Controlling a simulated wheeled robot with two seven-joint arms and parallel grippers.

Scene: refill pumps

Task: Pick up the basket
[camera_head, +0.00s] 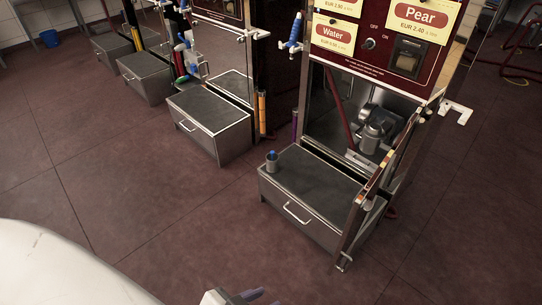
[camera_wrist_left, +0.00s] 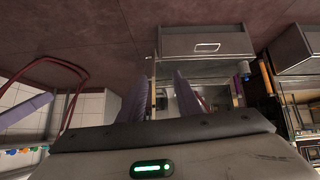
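I cannot make out a basket in either view. In the left wrist view, which looks upside down, my left gripper (camera_wrist_left: 164,78) shows two purple-grey fingers standing apart with nothing held between them. Beyond them is the pump stand with its grey drawer box (camera_wrist_left: 207,42). In the head view, a small part of a gripper (camera_head: 240,297) shows at the bottom edge, mostly cut off; which arm it belongs to is not clear. My right gripper cannot be identified in either view.
A refill pump (camera_head: 375,45) with Pear and Water labels stands on a steel base (camera_head: 315,195). A small cup (camera_head: 272,160) sits on that base. More pump bases (camera_head: 209,119) line up to the left. Red tubing (camera_head: 515,72) is at the right. The floor in front is clear.

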